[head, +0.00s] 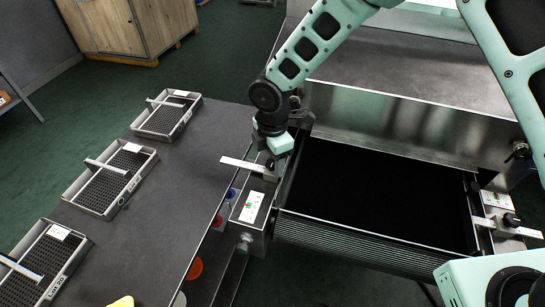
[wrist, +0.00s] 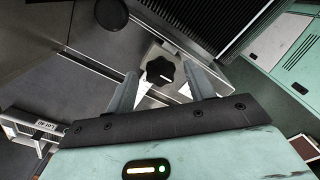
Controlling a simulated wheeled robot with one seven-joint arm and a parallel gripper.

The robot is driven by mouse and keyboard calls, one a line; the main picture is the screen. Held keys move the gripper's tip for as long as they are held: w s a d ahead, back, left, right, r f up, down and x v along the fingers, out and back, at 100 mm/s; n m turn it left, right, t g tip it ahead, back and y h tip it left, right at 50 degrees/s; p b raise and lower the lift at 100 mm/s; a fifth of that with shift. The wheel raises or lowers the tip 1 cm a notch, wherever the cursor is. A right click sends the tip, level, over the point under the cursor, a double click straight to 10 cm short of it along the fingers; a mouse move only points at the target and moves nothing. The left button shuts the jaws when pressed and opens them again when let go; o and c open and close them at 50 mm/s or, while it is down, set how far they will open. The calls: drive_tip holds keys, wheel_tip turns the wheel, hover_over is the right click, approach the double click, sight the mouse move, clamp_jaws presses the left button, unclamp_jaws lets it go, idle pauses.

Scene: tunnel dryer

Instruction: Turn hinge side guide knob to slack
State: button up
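A black lobed knob (wrist: 160,70) with a white mark sits on a pale metal block in the wrist view. In the head view this knob (head: 270,165) shows dark below my gripper, on the left side guide (head: 240,164) of the dark belt. My gripper (wrist: 161,78) is open, with one finger on each side of the knob; I cannot tell whether they touch it. A second black knob (head: 511,220) is on the right side guide (head: 520,231). I cannot tell from the pictures which guide is the hinge side.
The dark belt (head: 375,195) runs between the guides. A label card with red and green marks (head: 251,206) lies in front of the left knob. Several mesh trays, one at the back (head: 166,115), lie on the grey table (head: 190,170). A metal housing (head: 400,120) stands behind the belt.

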sight(273, 162)
wheel_tip(273, 162, up, 17)
drive_tip(key=b, duration=0.1)
drive_tip(key=shift+r, duration=0.2)
idle(0.3)
drive_tip(key=s+d+m, duration=0.4)
drive_tip(key=s+m, duration=0.1)
drive_tip(key=s, duration=0.3)
drive_tip(key=s+d+m, duration=0.4)
drive_tip(key=s+m, duration=0.1)
drive_tip(key=s, duration=0.3)
drive_tip(key=s+d+r+m, duration=0.1)
drive_tip(key=s+d+m, duration=0.3)
drive_tip(key=s, duration=0.4)
drive_tip(key=shift+m+y, duration=0.3)
drive_tip(key=shift+m, duration=0.5)
